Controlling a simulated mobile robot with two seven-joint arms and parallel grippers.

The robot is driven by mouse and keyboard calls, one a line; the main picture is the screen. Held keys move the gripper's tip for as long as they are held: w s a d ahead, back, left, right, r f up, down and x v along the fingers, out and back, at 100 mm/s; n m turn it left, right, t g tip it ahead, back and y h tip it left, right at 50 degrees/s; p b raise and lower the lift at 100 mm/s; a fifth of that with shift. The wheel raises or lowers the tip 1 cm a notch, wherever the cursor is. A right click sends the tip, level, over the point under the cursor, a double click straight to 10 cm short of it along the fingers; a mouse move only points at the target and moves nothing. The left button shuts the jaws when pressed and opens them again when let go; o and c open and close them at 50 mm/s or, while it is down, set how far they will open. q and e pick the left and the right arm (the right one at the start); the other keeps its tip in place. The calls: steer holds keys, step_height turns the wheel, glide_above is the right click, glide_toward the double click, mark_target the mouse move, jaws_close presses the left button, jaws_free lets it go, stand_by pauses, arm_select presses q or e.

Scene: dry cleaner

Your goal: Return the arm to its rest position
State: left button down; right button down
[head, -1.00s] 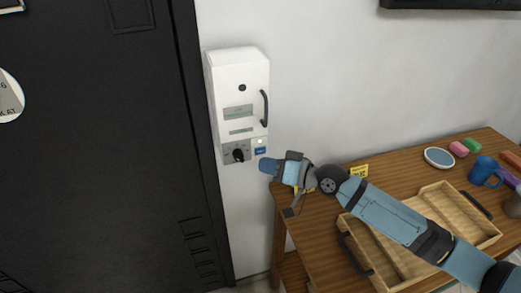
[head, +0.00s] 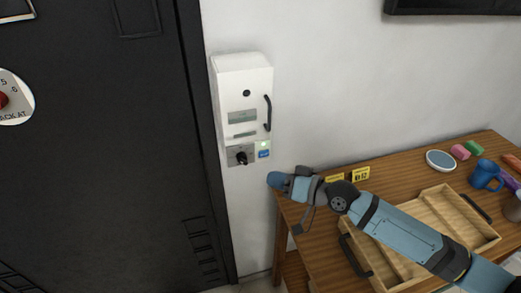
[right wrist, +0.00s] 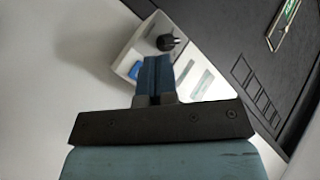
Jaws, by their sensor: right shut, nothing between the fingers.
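My right arm (head: 400,233) reaches in from the lower right over a wooden table. My right gripper (head: 276,180) is shut and empty, in front of the wall just below the white wall box (head: 245,85). In the right wrist view its closed fingers (right wrist: 156,78) overlap the box, and nothing is held. The box has a black knob (head: 241,158), a blue button (head: 264,154) with a lit spot above it, and a dark handle. The knob also shows in the right wrist view (right wrist: 168,42). The left gripper is not in view.
The table (head: 390,175) carries a wooden tray (head: 440,204) under my arm, a blue mug (head: 486,175), a round dish (head: 440,160) and yellow number tags (head: 360,174). A black door (head: 95,150) stands at left. Bare wall lies between the box and the table.

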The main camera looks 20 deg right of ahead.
steer(key=s+d+f+n+h+p, duration=0.1)
steer(key=s+f+h, duration=0.7)
steer(key=s+f, duration=1.2)
steer(key=s+d+p, duration=0.1)
steer(key=s, duration=0.1)
steer(key=shift+s+d+f+h+p, duration=0.3)
steer(key=shift+d+f+h+p, duration=0.05)
steer(key=shift+f+h, duration=0.05)
